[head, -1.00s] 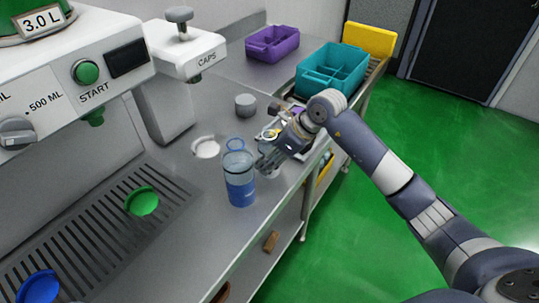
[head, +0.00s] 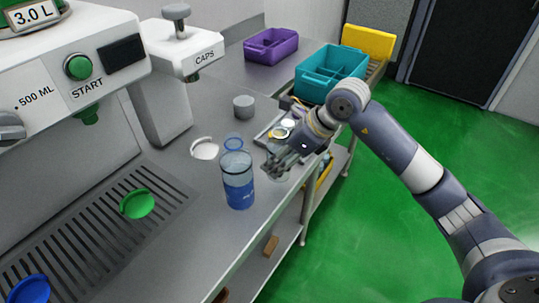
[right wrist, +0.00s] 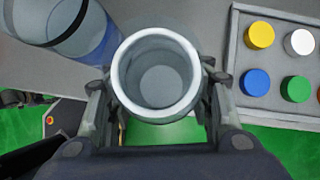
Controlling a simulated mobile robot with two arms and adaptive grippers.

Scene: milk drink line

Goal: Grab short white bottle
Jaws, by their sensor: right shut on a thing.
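The short white bottle (right wrist: 158,78) is an open, empty, wide-mouthed container with a white rim, seen from above in the right wrist view. My right gripper (right wrist: 157,92) has a finger on each side of it and is shut on it. In the head view my right gripper (head: 275,165) is beside the tall blue-and-clear bottle (head: 238,182), to its right. The gripper hides most of the short bottle there, and I cannot tell whether it is clear of the counter. My left gripper is not in view.
A tray of coloured caps (right wrist: 272,100) lies to the right. A grey cap (head: 244,105), a white ring (head: 204,149) and a blue ring (head: 234,141) lie on the counter (head: 190,190). Purple (head: 271,46) and teal (head: 325,82) bins stand behind. The counter's front edge is close.

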